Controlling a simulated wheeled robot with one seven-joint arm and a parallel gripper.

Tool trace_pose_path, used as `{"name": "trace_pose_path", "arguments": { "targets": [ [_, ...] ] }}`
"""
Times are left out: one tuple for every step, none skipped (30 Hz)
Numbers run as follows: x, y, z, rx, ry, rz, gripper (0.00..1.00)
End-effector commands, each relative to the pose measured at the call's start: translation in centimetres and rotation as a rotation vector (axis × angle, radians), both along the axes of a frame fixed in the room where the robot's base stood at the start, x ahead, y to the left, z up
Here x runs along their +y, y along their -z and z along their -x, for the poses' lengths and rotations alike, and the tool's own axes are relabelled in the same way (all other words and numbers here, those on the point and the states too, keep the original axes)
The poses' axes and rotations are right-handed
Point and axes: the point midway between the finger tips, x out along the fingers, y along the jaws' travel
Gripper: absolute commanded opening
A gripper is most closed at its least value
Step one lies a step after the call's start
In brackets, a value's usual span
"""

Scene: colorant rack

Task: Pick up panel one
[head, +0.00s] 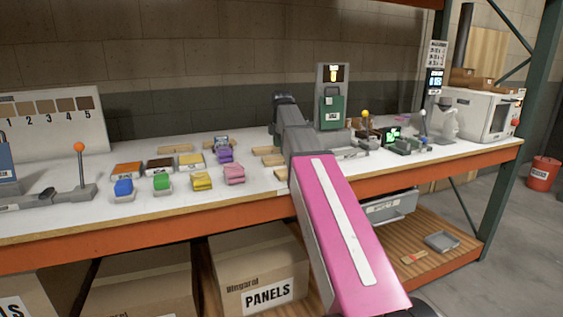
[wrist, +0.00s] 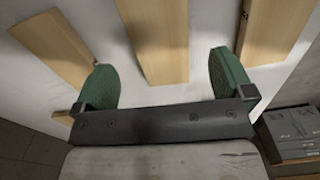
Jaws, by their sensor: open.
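Several plain wooden panels lie flat on the white bench top. In the head view, one panel (head: 175,149) is behind the coloured blocks, and others (head: 272,160) are just left of my arm. No number shows on any of them, so I cannot tell which is panel one. In the wrist view, my gripper (wrist: 162,72) is open and empty, with its green fingers wide apart. A middle panel (wrist: 156,38) is between and beyond the fingers. A left panel (wrist: 52,45) and a right panel (wrist: 270,30) flank it. My arm hides the gripper's fingers in the head view.
Coloured blocks (head: 233,174) and a lever with an orange knob (head: 79,148) stand left of my arm. A green-fronted station (head: 332,100), a yellow-knobbed lever (head: 365,114) and a white machine (head: 486,112) stand to the right. A grey box (wrist: 294,132) is at the wrist view's lower right.

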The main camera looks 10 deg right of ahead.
Motion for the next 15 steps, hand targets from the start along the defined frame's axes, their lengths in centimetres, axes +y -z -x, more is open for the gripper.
{"name": "trace_pose_path", "arguments": {
  "targets": [
    [0.0, 0.6, 0.1, 0.001, 0.0, 0.0, 0.99],
    [0.0, 1.0, 0.1, 0.001, 0.0, 0.0, 0.99],
    [-0.1, 1.5, 0.1, 0.001, 0.0, 0.0, 0.99],
    [-0.1, 2.0, 0.1, 0.001, 0.0, 0.0, 0.99],
    [-0.1, 2.4, 0.2, 0.002, 0.0, 0.0, 0.99],
    [-0.1, 3.0, 0.2, 0.002, 0.0, 0.0, 0.99],
    [-0.1, 3.3, 0.2, 0.001, 0.0, 0.0, 0.99],
    [-0.1, 3.7, 0.1, 0.001, 0.0, 0.0, 0.99],
    [-0.1, 4.1, 0.1, 0.0, 0.0, 0.0, 0.99],
    [-0.1, 4.3, 0.1, 0.0, 0.0, 0.0, 0.99],
    [-0.1, 4.4, 0.1, 0.0, 0.0, 0.0, 0.99],
    [-0.1, 4.5, 0.1, 0.0, 0.0, 0.0, 0.99],
    [-0.1, 4.5, 0.1, 0.0, 0.0, 0.0, 0.99],
    [-0.1, 4.5, 0.1, 0.0, 0.0, 0.0, 0.99],
    [-0.1, 4.5, 0.0, 0.0, 0.0, 0.0, 0.99]
  ]
}}
